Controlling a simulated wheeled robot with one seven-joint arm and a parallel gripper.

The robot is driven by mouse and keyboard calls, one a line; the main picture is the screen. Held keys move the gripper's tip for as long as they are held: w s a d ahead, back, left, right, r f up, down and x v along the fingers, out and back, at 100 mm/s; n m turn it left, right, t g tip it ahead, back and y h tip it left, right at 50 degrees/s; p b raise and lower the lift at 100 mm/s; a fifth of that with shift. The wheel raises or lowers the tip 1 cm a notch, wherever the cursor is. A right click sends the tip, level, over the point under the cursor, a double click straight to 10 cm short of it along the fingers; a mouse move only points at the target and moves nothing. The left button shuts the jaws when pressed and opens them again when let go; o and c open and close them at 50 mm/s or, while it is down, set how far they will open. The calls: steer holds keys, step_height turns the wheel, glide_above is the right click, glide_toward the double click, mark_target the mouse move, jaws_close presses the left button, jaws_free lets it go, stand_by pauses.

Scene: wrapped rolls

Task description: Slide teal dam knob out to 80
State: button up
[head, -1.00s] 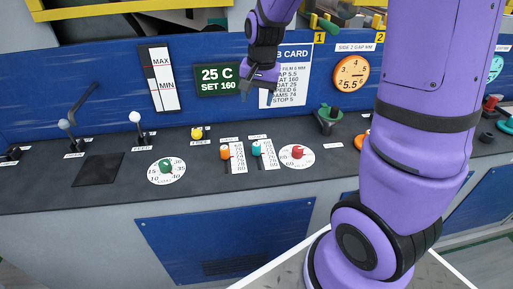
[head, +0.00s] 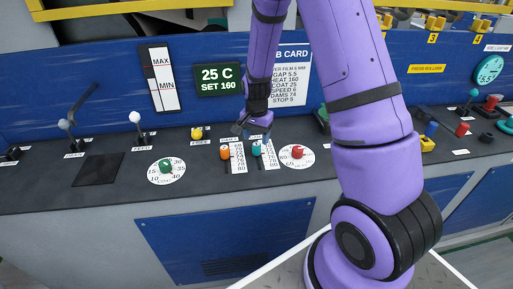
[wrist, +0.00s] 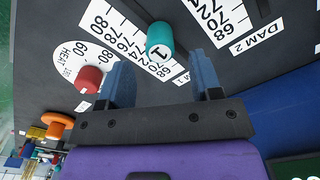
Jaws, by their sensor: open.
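The teal dam knob (head: 257,149) stands on the dark console, to the left of the red knob's round dial. In the wrist view the teal knob (wrist: 160,40) shows a "1" on its top. Its number scale (head: 269,155) runs from 68 to 80 beside it. The knob is towards the low-number end; its exact reading is unclear. My gripper (head: 256,126) is just above and behind the knob. In the wrist view my open gripper (wrist: 164,82) has a blue finger to each side, with the knob beyond the tips, apparently untouched.
An orange knob (head: 225,152) with its own scale stands close on the left. The red knob (head: 298,152) on its dial stands close on the right. A yellow knob (head: 196,133) and a green dial knob (head: 165,166) are farther left. The blue panel rises behind.

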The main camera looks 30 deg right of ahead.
mark_target(257, 144)
steer(key=shift+f, duration=2.65)
jaws_close()
steer(key=shift+s+a, duration=0.4)
steer(key=shift+s, duration=0.6)
steer(key=shift+s+a, duration=0.45)
steer(key=shift+s, duration=0.5)
steer(key=shift+s+a, duration=0.4)
steer(key=shift+s, duration=0.6)
jaws_free()
step_height(257, 144, up, 11)
